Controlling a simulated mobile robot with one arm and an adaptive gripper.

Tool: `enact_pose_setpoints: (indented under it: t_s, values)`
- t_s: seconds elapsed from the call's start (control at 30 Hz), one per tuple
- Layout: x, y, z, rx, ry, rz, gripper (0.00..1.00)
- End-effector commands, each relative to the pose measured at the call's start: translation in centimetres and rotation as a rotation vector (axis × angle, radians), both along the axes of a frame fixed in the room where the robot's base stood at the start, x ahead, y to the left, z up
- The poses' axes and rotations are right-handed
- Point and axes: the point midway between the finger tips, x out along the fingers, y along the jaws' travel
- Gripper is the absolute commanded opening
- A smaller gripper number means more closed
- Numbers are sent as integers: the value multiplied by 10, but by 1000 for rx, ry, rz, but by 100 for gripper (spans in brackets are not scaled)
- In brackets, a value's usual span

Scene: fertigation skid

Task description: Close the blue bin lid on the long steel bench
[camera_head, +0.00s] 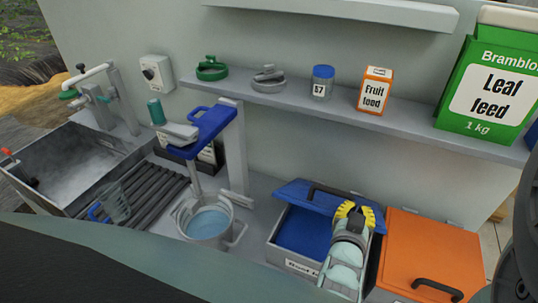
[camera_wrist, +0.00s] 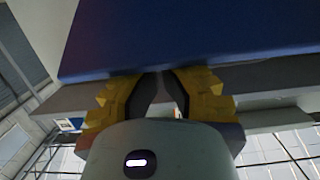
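The blue bin lid (camera_head: 300,190) is raised and tilted open at the back of its bin on the long steel bench (camera_head: 262,190), with a dark handle along it. The grey bin (camera_head: 290,257) below shows a blue interior. My gripper (camera_head: 355,207) is in front of the lid's right part and hides some of it and the bin's right side. In the wrist view the lid (camera_wrist: 190,30) fills the top, just beyond the fingertips (camera_wrist: 165,76). The fingers are drawn together with only a narrow gap and nothing visible between them. I cannot tell whether they touch the lid.
An orange lid (camera_head: 430,250) with a dark handle lies shut to the right. Left of the bin stand a pot of bluish liquid (camera_head: 208,222) and a blue-armed stand (camera_head: 205,130). A shelf (camera_head: 420,125) with jars and boxes runs above the bench.

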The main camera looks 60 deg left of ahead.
Motion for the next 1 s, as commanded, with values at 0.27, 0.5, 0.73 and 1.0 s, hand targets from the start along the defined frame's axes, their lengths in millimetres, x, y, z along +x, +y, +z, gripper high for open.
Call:
enact_pose_setpoints:
  t_s: [0.27,0.5,0.73,1.0]
  values:
    - [-14,-7,-28,0,-1,6,0]
    - [-25,-14,-59,49,-78,5,0]
    - [-32,-18,-81,100,-164,4,0]
    - [-35,-21,-89,134,-221,2,0]
